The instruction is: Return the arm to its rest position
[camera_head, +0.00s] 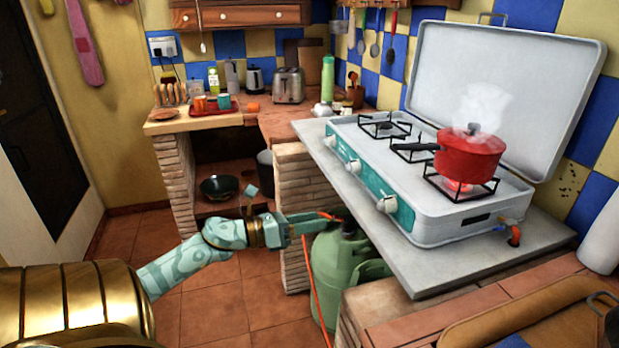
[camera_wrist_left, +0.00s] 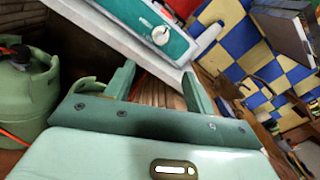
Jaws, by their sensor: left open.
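My left arm comes in from the lower left in the head view, and its gripper (camera_head: 318,222) hangs in front of the brick counter, below the stove's front edge. In the left wrist view the two fingers of the left gripper (camera_wrist_left: 158,88) stand apart with nothing between them. The gripper is close to the green gas bottle (camera_head: 340,265), which also shows at the left of the wrist view (camera_wrist_left: 25,95). I cannot tell whether they touch. My right gripper is in neither view.
A white and teal gas stove (camera_head: 350,180) stands on a grey slab (camera_head: 425,270) to the right. A steaming red pot (camera_head: 468,158) sits on a glowing burner. An orange hose (camera_head: 317,290) hangs by the gas bottle. The tiled floor (camera_head: 215,300) is clear at lower middle.

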